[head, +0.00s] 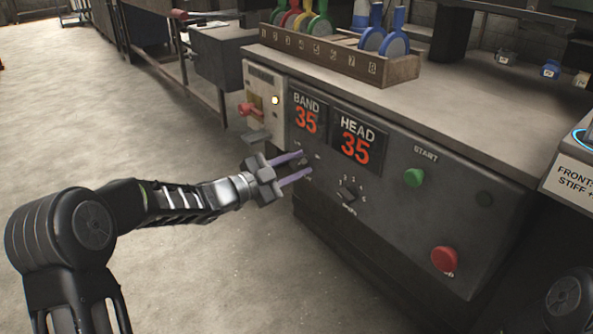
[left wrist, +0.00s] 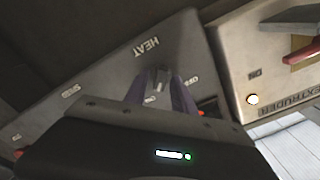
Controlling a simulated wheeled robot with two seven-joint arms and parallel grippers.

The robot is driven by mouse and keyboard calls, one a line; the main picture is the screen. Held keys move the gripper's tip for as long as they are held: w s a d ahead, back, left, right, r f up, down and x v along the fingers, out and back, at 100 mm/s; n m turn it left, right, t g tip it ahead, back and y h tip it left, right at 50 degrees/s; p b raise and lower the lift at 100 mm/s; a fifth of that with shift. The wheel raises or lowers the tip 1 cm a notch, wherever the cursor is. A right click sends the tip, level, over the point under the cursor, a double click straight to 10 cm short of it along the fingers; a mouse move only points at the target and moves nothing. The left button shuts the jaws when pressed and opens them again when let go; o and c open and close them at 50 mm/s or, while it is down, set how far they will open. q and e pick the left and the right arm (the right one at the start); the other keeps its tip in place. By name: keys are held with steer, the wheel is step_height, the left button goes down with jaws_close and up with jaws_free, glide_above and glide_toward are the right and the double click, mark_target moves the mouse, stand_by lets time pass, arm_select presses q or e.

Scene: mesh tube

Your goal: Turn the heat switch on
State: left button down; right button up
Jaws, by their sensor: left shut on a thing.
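The heat switch (left wrist: 160,78) is a small grey knob on the dark panel, under a HEAT label (left wrist: 146,47) in the left wrist view, with ON and OFF marks near it. My left gripper (head: 306,163) reaches the lower left of the panel front. Its two purple fingers (left wrist: 163,92) are on either side of the knob and shut on it. The fingers partly hide the switch, and I cannot tell exactly which way it points. My right gripper is out of view.
The panel carries BAND (head: 306,115) and HEAD (head: 355,140) displays, both reading 35, a numbered dial (head: 348,193), a green START button (head: 414,177) and a red button (head: 445,259). Beside it, the extruder box has a lit lamp (head: 275,100) and red lever (head: 250,109).

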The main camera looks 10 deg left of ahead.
arm_select(q)
steer(key=shift+f+m, duration=0.1)
steer(key=shift+m, duration=0.4)
steer(key=c, duration=1.4)
jaws_free()
steer(key=p+v, duration=0.2)
steer(key=v, duration=0.6)
